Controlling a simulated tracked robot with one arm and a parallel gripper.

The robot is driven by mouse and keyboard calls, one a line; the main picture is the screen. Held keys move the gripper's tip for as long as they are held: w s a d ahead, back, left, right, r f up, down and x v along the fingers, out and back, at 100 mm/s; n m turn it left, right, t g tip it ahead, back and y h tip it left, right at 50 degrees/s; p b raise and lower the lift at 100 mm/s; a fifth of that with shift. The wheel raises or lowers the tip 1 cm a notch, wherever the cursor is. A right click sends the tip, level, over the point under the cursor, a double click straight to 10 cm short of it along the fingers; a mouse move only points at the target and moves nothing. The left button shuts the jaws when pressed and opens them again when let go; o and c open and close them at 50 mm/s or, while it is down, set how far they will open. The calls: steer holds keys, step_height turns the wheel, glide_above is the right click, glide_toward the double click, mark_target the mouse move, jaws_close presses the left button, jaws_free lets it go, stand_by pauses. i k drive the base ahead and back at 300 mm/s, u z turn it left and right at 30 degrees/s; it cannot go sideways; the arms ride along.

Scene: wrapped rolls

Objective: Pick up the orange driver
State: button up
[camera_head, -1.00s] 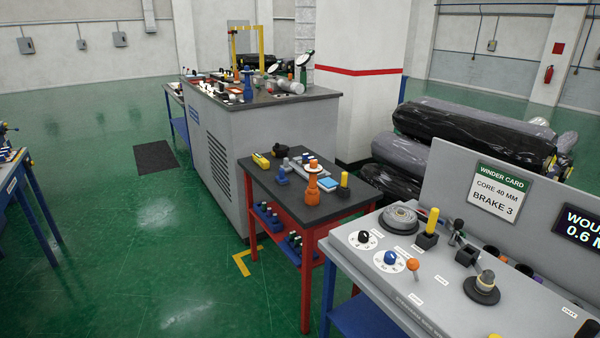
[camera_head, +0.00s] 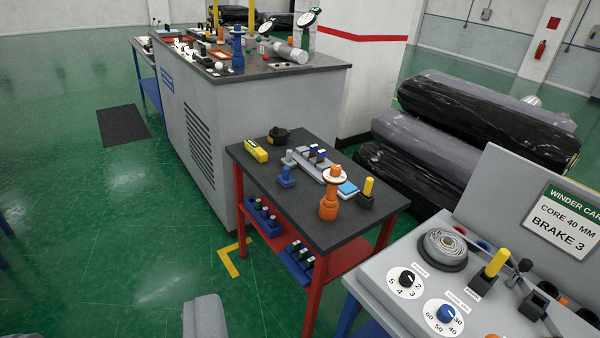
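An upright orange tool (camera_head: 329,207), which looks like the orange driver, stands on the dark top of the red-framed cart (camera_head: 290,225). A white disc with an orange knob (camera_head: 335,174) shows at its upper end; I cannot tell if it is part of the tool or behind it. Nothing touches the tool from my side. A grey rounded shape (camera_head: 206,318) at the bottom edge looks like part of my gripper, well short of the cart. Its fingertips and opening do not show clearly.
Near the tool are a blue piece (camera_head: 286,177), a yellow block (camera_head: 256,151) and a black holder with a yellow handle (camera_head: 368,188). A grey control console (camera_head: 400,325) stands at the right front. Green floor (camera_head: 120,250) is clear at left.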

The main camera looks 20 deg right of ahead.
mark_target(330, 200)
steer(key=z, duration=0.05)
steer(key=i, duration=1.95)
steer(key=z, duration=0.15)
